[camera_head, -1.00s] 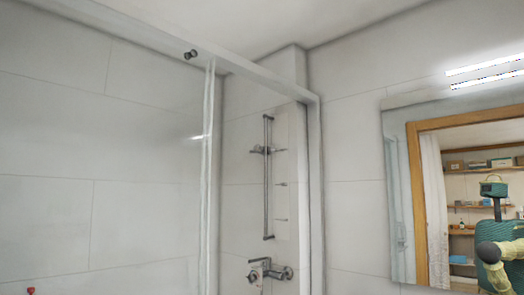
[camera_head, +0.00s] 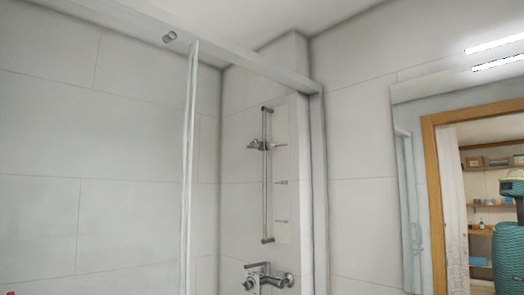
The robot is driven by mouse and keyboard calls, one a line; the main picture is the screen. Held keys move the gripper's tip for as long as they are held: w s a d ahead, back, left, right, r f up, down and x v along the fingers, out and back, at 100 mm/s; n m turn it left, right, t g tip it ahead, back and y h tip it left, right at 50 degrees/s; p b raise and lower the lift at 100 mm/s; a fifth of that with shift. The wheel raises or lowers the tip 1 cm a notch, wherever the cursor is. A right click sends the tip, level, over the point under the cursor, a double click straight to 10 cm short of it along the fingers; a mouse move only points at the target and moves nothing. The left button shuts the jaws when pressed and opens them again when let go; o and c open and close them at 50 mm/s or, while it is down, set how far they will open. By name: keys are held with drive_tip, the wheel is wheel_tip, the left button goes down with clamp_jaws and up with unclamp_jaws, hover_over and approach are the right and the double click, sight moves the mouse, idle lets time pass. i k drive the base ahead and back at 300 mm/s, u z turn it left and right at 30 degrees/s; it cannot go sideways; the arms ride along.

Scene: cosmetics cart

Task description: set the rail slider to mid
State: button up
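The vertical shower rail (camera_head: 264,205) is a thin grey metal bar on the tiled wall inside the shower. The rail slider (camera_head: 256,145) is a small dark metal holder on the upper part of the bar. A pale strip (camera_head: 291,200) beside the bar carries three short marks, and the slider is level with the top one. The middle mark (camera_head: 280,182) is clearly below the slider. My gripper is not in view, so its state and distance from the slider do not show.
A glass panel edge (camera_head: 189,150) stands left of the rail under a pale overhead frame (camera_head: 240,61). A metal mixer tap (camera_head: 267,279) is below the rail. A mirror (camera_head: 408,93) on the right reflects shelves and part of my green body.

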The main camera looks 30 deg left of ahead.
sight(254, 143)
drive_tip(key=i, duration=0.25)
drive_tip(key=u, duration=0.85)
